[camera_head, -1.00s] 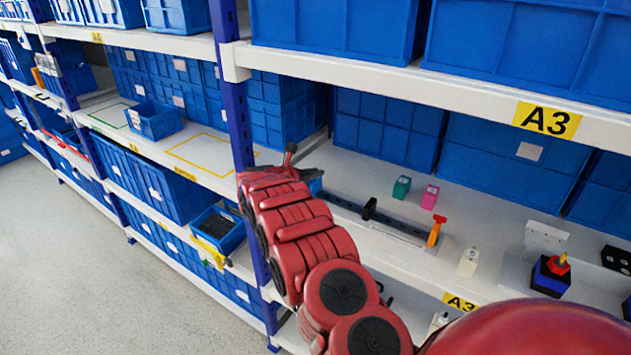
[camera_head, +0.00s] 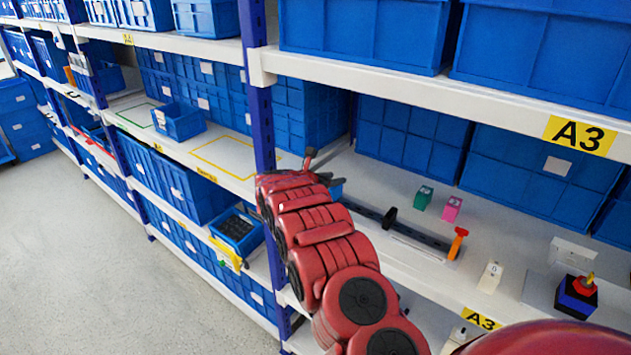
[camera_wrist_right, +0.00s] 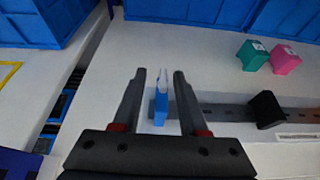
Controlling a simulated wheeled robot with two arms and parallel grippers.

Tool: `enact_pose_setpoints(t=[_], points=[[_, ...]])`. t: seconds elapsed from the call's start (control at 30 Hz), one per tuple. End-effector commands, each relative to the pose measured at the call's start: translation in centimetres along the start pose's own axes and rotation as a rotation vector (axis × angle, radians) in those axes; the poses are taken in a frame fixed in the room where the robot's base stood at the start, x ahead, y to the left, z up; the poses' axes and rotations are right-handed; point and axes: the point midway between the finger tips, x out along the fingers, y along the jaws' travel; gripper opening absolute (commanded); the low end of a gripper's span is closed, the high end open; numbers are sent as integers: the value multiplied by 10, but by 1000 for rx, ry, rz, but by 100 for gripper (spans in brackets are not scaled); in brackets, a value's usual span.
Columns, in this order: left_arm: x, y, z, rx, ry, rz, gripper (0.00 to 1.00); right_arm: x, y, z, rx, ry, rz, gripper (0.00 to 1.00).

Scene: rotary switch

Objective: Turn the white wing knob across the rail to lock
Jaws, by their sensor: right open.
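The white wing knob (camera_wrist_right: 162,76) shows in the right wrist view as a thin pale piece at the top of a blue block (camera_wrist_right: 161,107). The block stands at the left end of the dark slotted rail (camera_wrist_right: 225,114). My right gripper (camera_wrist_right: 160,75) is open, with one finger on each side of the block and a gap visible on both sides. In the head view my right gripper (camera_head: 328,172) is over the rail's left end, my red arm hides most of that spot, and only a bit of the blue block (camera_head: 337,189) shows. My left gripper is out of view.
A black block (camera_head: 390,217) and an orange piece (camera_head: 457,243) are on the rail. Green (camera_head: 424,197) and pink (camera_head: 452,208) blocks stand behind it. A white block (camera_head: 490,277) and a red-topped switch box (camera_head: 577,297) are at right. A blue post (camera_head: 264,130) is close left.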

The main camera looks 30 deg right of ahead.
Motion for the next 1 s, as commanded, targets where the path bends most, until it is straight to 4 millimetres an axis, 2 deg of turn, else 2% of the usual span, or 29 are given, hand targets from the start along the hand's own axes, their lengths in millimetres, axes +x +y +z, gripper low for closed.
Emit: enact_pose_setpoints(t=[0.17, 0.23, 0.33, 0.4, 0.6, 0.7, 1.0], points=[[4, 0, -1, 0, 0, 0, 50, -24, 2, 1, -5, 1, 5, 42], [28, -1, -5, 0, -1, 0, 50, -40, 1, 9, -7, 4, 3, 42], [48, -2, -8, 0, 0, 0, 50, -58, 1, 10, -6, 1, 3, 42], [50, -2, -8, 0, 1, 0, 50, -63, 1, 6, -3, -1, 2, 42], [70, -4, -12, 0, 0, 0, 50, -84, 0, 5, -6, -2, 0, 42], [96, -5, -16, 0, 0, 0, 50, -115, 3, 10, -7, -1, 6, 42], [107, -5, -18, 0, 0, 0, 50, -141, 2, 2, -4, -3, 4, 42]])
